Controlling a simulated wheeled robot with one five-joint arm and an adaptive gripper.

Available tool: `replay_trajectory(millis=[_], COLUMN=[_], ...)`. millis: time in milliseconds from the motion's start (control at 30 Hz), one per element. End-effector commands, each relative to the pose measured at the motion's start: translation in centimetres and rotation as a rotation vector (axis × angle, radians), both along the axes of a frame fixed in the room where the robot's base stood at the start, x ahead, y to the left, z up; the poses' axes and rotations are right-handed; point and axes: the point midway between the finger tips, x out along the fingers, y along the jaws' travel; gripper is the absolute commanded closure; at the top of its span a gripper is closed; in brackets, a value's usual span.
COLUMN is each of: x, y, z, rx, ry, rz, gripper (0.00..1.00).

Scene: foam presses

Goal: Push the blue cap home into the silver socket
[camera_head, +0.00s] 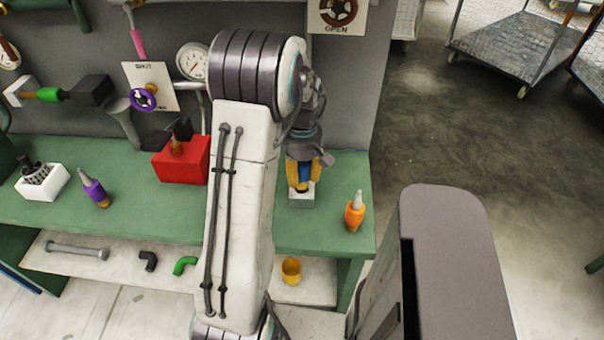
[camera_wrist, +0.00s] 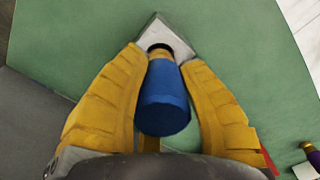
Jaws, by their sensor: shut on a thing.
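The blue cap (camera_wrist: 165,102) is between the yellow fingers of my gripper (camera_wrist: 162,62) in the wrist view, and the gripper is shut on it. In the head view a strip of the cap (camera_head: 304,174) shows between the fingers of my gripper (camera_head: 306,178). The silver socket (camera_wrist: 152,29) is a pale block on the green bench, at the far end of the cap. It also shows in the head view (camera_head: 301,201), directly below the fingers. A dark ring lies between cap and block; I cannot tell how deep the cap sits.
On the green bench (camera_head: 130,215) stand an orange bottle (camera_head: 354,212) right of the socket, a red box (camera_head: 182,160) to the left, and a purple bottle (camera_head: 95,192) and white block (camera_head: 45,186) further left. A yellow cup (camera_head: 291,270) is on the lower shelf. My arm hides part of the bench.

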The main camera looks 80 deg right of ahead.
Motion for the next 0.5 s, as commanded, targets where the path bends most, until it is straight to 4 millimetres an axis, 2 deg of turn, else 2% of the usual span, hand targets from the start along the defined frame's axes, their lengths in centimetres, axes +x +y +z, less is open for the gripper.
replay_trajectory(millis=[500], x=[0.00], y=[-0.02], z=[-0.25], rx=[-0.001], ry=[0.000], rz=[0.000], gripper=[0.99])
